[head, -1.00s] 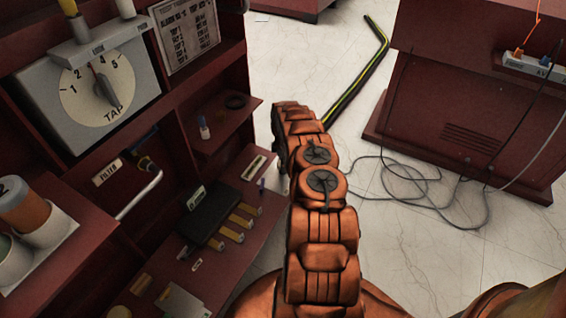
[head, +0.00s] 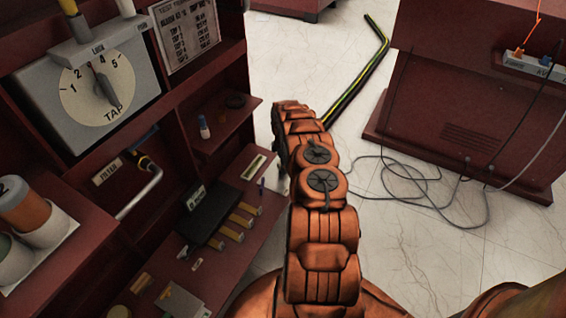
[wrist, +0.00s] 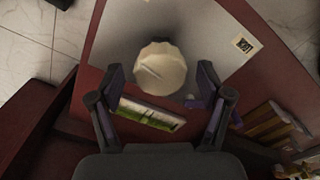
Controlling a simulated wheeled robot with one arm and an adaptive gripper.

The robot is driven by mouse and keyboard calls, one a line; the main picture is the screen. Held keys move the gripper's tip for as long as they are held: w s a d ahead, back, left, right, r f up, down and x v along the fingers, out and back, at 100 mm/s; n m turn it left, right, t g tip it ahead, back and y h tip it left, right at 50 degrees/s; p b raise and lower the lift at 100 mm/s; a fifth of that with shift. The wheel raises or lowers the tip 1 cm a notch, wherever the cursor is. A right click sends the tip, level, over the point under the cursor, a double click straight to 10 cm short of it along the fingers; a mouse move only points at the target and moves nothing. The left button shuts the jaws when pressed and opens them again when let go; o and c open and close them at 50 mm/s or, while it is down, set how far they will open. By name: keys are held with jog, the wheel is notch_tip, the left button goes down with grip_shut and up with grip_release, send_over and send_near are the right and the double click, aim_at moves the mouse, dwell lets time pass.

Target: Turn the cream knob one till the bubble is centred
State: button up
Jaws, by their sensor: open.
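The cream knob (wrist: 161,69) is faceted, with a pale line on its top, and stands on a grey plate (wrist: 215,50) in the wrist view. My gripper (wrist: 159,78) is open, its two dark fingers apart on the left and right of the knob's near side. I see nothing between the fingertips touching the knob. A level vial (wrist: 149,113) with a green strip lies just below the knob, between the fingers; the bubble is too small to make out. A pale vial strip (head: 254,167) shows on the lower shelf in the head view. There my arm hides the knob and gripper.
A dark block (head: 210,215) and several yellow-brown bars sit on the lower shelf. A tap dial (head: 100,85) is on the panel above, with a bent metal handle (head: 140,195) below it. A red cabinet (head: 460,110) and loose cables (head: 430,195) are at the right.

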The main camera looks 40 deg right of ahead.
notch_tip(320, 180, up, 12)
dwell(0.7)
jog(key=shift+f, duration=0.1)
dwell(0.5)
